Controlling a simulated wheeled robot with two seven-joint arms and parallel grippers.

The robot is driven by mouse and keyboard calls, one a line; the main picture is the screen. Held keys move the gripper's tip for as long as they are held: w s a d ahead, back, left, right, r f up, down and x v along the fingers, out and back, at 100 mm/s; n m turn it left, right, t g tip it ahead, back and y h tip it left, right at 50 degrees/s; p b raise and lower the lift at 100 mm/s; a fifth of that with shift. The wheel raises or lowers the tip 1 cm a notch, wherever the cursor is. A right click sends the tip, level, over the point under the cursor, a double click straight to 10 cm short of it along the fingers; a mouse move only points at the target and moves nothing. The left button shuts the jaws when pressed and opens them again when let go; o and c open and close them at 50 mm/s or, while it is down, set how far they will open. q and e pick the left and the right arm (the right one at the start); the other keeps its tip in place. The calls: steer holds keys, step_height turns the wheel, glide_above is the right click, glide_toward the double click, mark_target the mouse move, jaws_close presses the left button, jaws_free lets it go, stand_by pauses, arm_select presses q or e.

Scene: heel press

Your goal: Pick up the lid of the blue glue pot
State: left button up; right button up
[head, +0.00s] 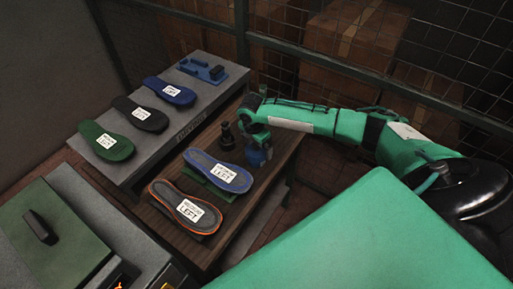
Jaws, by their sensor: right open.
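The blue glue pot (257,157) stands on the dark wooden bench, at the back right behind the blue sole. Its top is mostly covered by my gripper, so I cannot make out the lid clearly. My right gripper (256,138) points down directly over the pot and is open. I cannot tell whether its fingers touch the lid. My left gripper is not in view.
A black pot-like object (226,136) stands just left of my right gripper. A blue sole (217,171) and an orange-edged sole (185,207) lie on the bench. A grey rack (205,93) holds several soles. A green-topped machine (50,240) fills the lower left.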

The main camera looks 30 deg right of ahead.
steer(key=c, duration=0.6)
steer(key=shift+c, duration=0.5)
steer(key=shift+r, duration=0.1)
steer(key=shift+r+b, duration=0.3)
steer(key=shift+r, duration=0.3)
step_height(320, 180, up, 19)
steer(key=b, duration=0.3)
steer(key=shift+f, duration=0.15)
